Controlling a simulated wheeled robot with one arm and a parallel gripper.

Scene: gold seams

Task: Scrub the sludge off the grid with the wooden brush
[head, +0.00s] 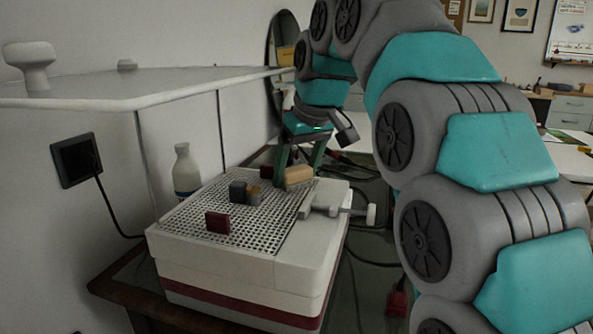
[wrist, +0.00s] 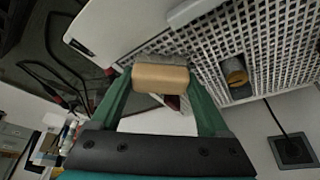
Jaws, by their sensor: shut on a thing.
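My gripper (head: 300,165) is shut on the wooden brush (head: 299,175), a tan block held at the far right edge of the grid. In the wrist view the brush (wrist: 160,78) lies between the two green fingers, its grey bristle side towards the grid (wrist: 215,60). I cannot tell whether the bristles touch. The grid (head: 260,225) is a pale perforated plate on top of a white box. I cannot make out the sludge clearly; the brush and fingers hide part of the grid.
On the grid stand a dark grey block (head: 238,191), a small yellow-brown piece (head: 253,195) and a dark red block (head: 218,222); another dark red piece (head: 267,171) is farther back. A white bottle (head: 186,170) stands behind left.

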